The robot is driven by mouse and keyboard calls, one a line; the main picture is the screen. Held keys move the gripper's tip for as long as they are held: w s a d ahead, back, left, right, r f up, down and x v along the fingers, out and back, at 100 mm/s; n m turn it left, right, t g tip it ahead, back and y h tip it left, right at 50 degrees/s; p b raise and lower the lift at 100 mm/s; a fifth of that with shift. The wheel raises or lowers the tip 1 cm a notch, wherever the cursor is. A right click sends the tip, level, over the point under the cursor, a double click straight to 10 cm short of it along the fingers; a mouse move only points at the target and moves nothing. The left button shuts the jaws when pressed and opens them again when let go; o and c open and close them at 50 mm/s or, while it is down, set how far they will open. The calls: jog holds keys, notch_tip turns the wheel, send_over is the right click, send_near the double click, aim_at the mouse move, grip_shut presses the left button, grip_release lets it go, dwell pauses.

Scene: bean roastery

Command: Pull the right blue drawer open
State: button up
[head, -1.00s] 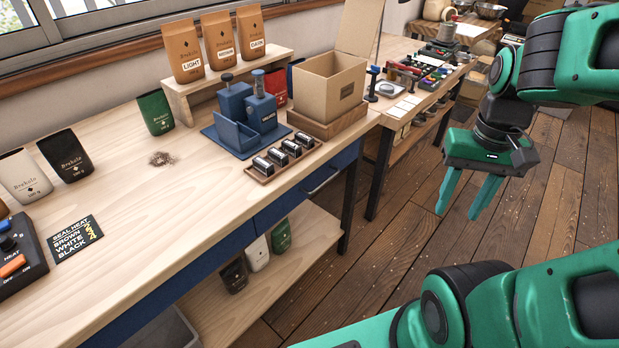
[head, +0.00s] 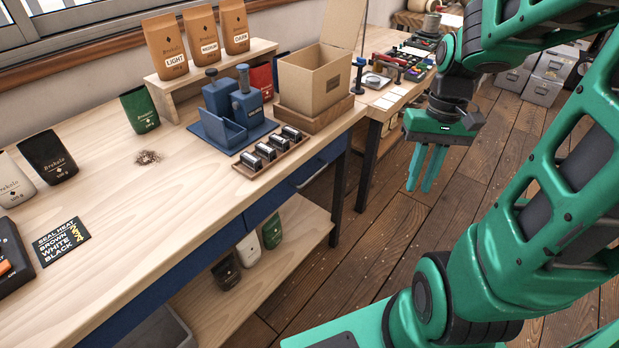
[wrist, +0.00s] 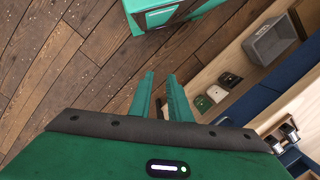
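The right blue drawer (head: 276,204) is set under the wooden bench top in the head view. Its front looks flush with the bench, and it has a pale bar handle (head: 311,175). My gripper (head: 419,189) hangs over the floor to the right of the bench, fingers pointing down, well apart from the handle. Its two fingers are parted by a narrow gap, also seen in the wrist view (wrist: 160,76), with nothing between them. Blue bench front (wrist: 285,70) shows at the right of the wrist view.
On the bench top (head: 190,205) above the drawer stand a tray of metal cylinders (head: 273,150), a blue tamping station (head: 235,128) and an open cardboard box (head: 315,80). A lower shelf (head: 255,275) holds bags. A dark bench leg (head: 338,195) stands right of the drawer. The floor alongside is clear.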

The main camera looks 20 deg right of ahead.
jog(key=w+a+f+n+g+y, duration=0.1)
jog(key=w+f+n+y, duration=0.1)
jog(key=w+f, duration=0.45)
jog(key=n+t+y, duration=0.1)
jog(key=t+y, duration=0.6)
jog(key=y, duration=0.9)
send_near(311, 177)
jog(key=x, duration=0.9)
jog(key=shift+w+a+f, duration=0.25)
jog(key=shift+w+a, duration=0.05)
jog(key=shift+a, duration=0.05)
grip_shut()
